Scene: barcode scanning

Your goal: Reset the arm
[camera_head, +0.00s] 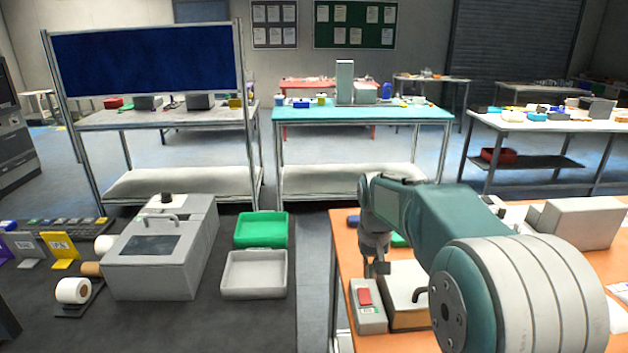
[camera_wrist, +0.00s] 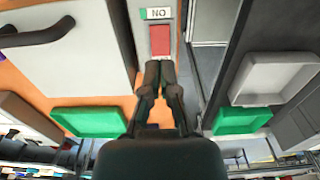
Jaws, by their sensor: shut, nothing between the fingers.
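My arm (camera_head: 440,220) reaches out over the orange table at the right of the head view. My gripper (camera_head: 377,271) points down above that table, shut and empty. It also shows in the wrist view (camera_wrist: 159,66), with its two fingertips together just below a red button in the picture. The red button (camera_head: 364,297) sits on a small grey box (camera_head: 370,320) with a label, near the table's left edge. The button (camera_wrist: 160,40) and its label (camera_wrist: 158,14) also show in the wrist view. I cannot tell whether the fingertips touch the button.
A beige box with a dark handle (camera_head: 408,283) stands right beside the button box. On the dark left table are a grey machine (camera_head: 155,258), a green tray (camera_head: 261,230) and a grey tray (camera_head: 253,274). A floor gap (camera_head: 313,260) separates the two tables.

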